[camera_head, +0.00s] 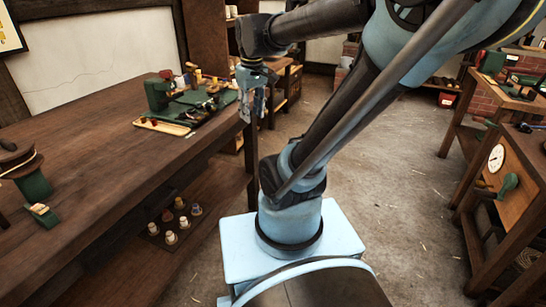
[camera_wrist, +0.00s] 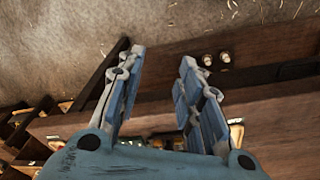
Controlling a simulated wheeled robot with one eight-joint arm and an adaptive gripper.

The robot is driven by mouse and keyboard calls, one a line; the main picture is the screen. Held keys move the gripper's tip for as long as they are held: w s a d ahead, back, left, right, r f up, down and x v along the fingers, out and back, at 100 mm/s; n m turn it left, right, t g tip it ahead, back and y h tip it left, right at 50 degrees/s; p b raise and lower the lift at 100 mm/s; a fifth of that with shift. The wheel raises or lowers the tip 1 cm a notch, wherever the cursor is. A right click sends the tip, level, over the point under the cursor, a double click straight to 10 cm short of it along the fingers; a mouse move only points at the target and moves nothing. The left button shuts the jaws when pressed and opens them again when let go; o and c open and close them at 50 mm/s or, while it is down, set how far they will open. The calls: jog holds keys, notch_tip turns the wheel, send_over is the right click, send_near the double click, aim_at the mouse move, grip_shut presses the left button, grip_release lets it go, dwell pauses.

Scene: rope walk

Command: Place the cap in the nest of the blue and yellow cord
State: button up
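My gripper (camera_head: 250,108) hangs fingers-down beside the far right end of the long wooden bench (camera_head: 95,155). In the wrist view my gripper (camera_wrist: 157,60) has its two fingers well apart, with nothing held between them. I cannot pick out the cap for certain. On the bench, a green machine (camera_head: 158,95) stands beside a green board with several small coloured pieces, too small to tell apart. A nest of blue and yellow cord cannot be made out.
A pale tray (camera_head: 162,126) lies in front of the green machine. Several small spools (camera_head: 171,238) stand on the bench's lower shelf. A dark round piece on a green stand (camera_head: 32,183) is at the left. Another bench (camera_head: 510,165) stands at right; the floor (camera_head: 400,165) between is clear.

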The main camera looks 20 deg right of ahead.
jog(key=s+d+f+m, duration=0.4)
jog(key=s+f, duration=0.6)
jog(key=f, duration=0.2)
jog(key=shift+s+d+m+t, duration=0.2)
jog(key=shift+d+m+t, duration=0.1)
jog(key=shift+d+t, duration=0.1)
jog(key=shift+f, duration=0.1)
jog(key=shift+w+f, duration=0.2)
jog(key=shift+w, duration=0.25)
